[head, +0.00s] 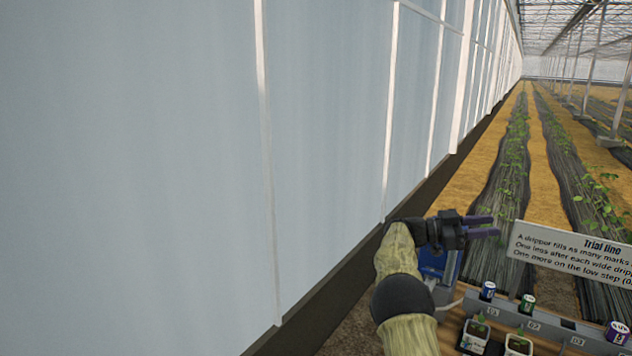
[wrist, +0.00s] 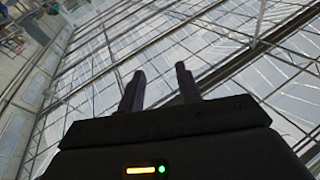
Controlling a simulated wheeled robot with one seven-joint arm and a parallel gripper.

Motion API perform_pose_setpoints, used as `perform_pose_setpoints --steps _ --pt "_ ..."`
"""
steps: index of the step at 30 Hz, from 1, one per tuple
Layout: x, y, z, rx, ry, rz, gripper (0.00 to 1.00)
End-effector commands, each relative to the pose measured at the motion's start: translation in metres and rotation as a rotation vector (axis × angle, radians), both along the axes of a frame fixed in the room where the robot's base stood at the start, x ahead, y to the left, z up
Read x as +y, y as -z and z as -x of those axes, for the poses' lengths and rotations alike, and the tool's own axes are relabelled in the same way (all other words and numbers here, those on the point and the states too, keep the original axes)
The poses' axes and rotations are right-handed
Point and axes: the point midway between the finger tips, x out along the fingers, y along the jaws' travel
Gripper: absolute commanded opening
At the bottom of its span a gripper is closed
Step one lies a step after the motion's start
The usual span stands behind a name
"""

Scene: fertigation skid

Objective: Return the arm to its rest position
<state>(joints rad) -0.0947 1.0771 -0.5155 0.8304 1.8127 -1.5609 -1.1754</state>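My gripper (head: 484,226) is at the end of my raised arm, in the lower right of the head view, above the left end of the skid bench. Its two dark purple fingers point right and are apart with nothing between them. In the wrist view my gripper (wrist: 160,86) also shows two parted fingers against the glass roof, with clear space between them. My arm is bent, with its sleeve-covered links rising from the bottom edge of the head view.
A white sign (head: 570,252) headed "Trial line" stands right of my gripper. A blue box (head: 437,262) is behind my arm. A pale wall (head: 200,180) fills the left.

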Motion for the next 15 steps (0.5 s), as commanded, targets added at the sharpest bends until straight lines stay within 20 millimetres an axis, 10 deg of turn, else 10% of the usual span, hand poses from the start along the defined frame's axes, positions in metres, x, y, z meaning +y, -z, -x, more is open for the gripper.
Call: perform_pose_setpoints --steps 7,15 --pt "-0.023 -0.047 -0.026 0.056 -0.372 0.018 0.35" --pt "0.01 -0.041 -0.046 0.166 -0.827 -0.135 0.35"
